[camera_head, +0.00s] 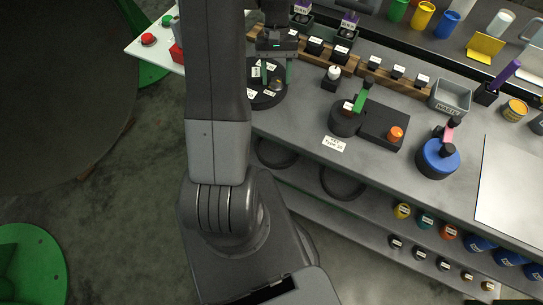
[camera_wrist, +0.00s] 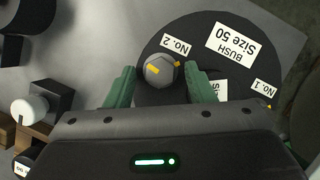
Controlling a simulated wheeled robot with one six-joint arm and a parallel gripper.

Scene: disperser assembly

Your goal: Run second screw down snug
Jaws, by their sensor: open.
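A grey screw head (camera_wrist: 161,70) with a yellow mark stands beside the "No. 2" label (camera_wrist: 177,45) on the black round plate (camera_wrist: 205,24). My gripper (camera_wrist: 161,84) is open, with one green finger on each side of the screw head; I cannot tell whether either touches it. The plate also carries labels "BUSH Size 50" (camera_wrist: 231,40) and "No. 1" (camera_wrist: 264,87), with a small yellow mark near "No. 1". In the head view my gripper (camera_head: 275,76) hangs over this plate (camera_head: 266,102) at the bench's left end. The screw's lower part is hidden.
A white-capped black block (camera_head: 333,76) stands just right of the plate. Further right are a black fixture (camera_head: 383,125) with a green-handled tool, a blue round container (camera_head: 438,160) and a grey waste bin (camera_head: 451,97). A wooden rack (camera_head: 372,72) runs behind.

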